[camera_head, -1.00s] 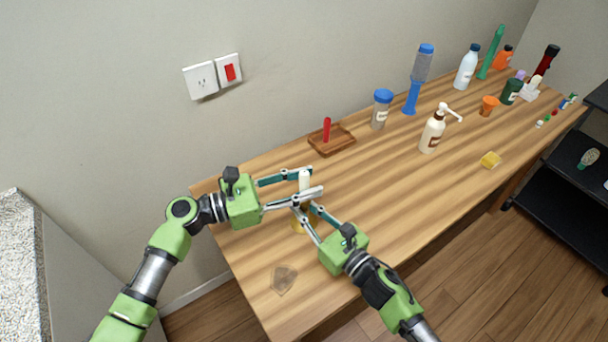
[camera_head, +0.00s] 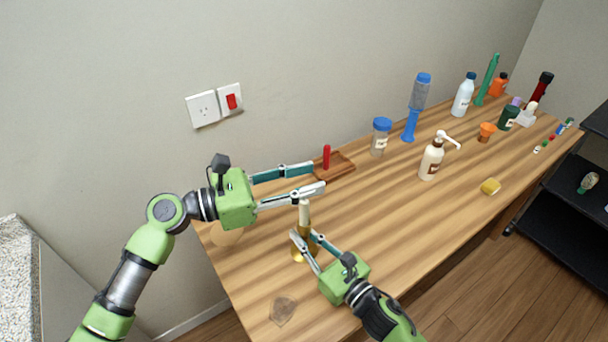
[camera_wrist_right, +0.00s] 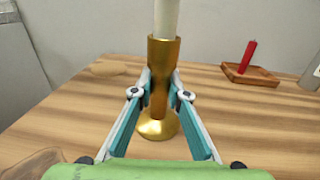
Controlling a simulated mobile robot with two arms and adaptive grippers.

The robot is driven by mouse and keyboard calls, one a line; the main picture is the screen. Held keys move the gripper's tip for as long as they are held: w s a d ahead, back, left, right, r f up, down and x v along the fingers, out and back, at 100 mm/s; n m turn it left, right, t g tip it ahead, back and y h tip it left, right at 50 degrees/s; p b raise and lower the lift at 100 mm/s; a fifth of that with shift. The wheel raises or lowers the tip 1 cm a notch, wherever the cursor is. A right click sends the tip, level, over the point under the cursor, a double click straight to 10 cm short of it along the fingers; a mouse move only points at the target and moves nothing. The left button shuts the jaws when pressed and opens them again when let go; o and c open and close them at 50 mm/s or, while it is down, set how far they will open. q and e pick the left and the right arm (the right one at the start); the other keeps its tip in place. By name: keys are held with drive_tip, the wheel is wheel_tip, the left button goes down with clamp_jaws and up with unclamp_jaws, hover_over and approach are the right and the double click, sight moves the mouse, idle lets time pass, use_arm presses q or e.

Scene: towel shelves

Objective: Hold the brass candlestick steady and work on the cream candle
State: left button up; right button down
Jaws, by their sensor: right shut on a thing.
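The brass candlestick (camera_head: 298,255) stands upright near the table's left end. The cream candle (camera_head: 304,214) stands upright in its top. My right gripper (camera_head: 303,237) is shut on the candlestick's stem. In the right wrist view its fingers (camera_wrist_right: 161,78) press on both sides of the brass candlestick (camera_wrist_right: 158,122), below the cream candle (camera_wrist_right: 166,16). The candle's top is cut off there. My left gripper (camera_head: 319,177) is open and empty, its two fingers well apart. It is above the candle in the picture, and its lower finger passes close to the candle's top.
A wooden tray (camera_head: 342,166) with a red candle (camera_head: 326,157) lies behind my left gripper. A blue-lidded jar (camera_head: 380,138), a pump bottle (camera_head: 431,160) and a yellow sponge (camera_head: 490,187) stand farther right. A clear flat piece (camera_head: 283,311) lies at the front left.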

drive_tip(key=c, duration=1.9)
unclamp_jaws()
drive_tip(key=shift+s, duration=0.1)
